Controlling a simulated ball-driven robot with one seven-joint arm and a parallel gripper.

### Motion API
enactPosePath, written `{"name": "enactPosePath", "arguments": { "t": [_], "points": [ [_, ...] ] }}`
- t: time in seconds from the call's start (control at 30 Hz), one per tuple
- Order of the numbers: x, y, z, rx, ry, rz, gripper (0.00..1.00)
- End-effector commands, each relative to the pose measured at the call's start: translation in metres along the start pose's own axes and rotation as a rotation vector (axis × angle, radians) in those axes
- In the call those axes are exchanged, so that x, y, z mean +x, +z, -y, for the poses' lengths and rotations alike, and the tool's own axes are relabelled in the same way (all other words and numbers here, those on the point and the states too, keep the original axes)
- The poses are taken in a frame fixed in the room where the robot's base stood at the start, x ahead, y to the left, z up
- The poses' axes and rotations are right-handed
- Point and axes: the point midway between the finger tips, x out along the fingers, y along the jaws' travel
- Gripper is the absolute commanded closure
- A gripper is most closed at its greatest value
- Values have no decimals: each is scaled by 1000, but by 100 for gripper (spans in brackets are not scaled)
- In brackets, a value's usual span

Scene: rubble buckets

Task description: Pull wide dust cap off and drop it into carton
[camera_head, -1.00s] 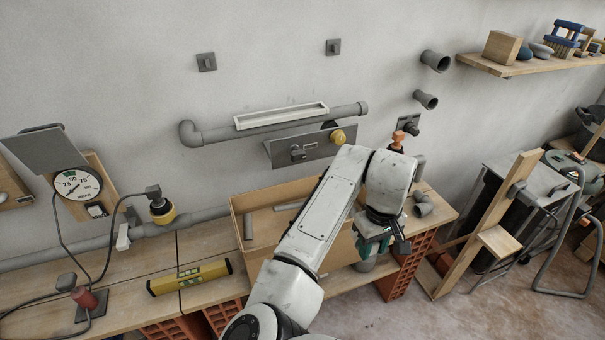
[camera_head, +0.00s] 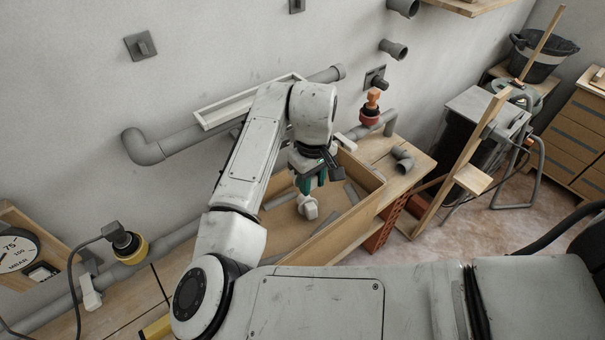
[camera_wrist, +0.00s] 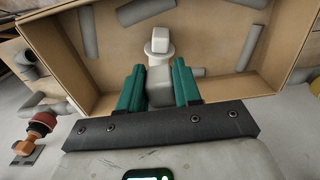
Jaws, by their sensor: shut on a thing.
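My gripper (camera_head: 308,187) has green fingers and is over the open carton (camera_head: 345,222). The fingers are shut on a pale grey-white dust cap (camera_head: 308,208), which hangs below them. In the wrist view the cap (camera_wrist: 159,48) shows a round flange and a squarish end beyond the fingertips of my gripper (camera_wrist: 159,72); its grey body lies between the fingers. The carton (camera_wrist: 265,88) fills the upper part of this view, with the cap seen against its floor. I cannot tell the cap's exact height above the floor.
Several grey pipe pieces (camera_wrist: 147,11) lie in the carton. A red-and-orange fitting (camera_head: 371,108) and bent grey pipes (camera_head: 403,159) are on the bench right of it. A long grey pipe (camera_head: 185,141) runs along the wall behind. A leaning board (camera_head: 462,165) stands further right.

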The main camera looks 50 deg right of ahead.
Motion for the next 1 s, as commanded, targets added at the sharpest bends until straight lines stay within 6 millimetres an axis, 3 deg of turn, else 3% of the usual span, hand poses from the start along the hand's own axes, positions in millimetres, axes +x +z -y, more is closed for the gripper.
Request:
{"name": "enactPosePath", "arguments": {
  "t": [0.5,0.87,0.9,1.0],
  "points": [
    [54,0,0,0,-1,-1,100],
    [57,0,0,0,0,0,100],
    [57,0,0,0,0,0,65],
    [57,0,0,0,0,0,55]
  ]
}}
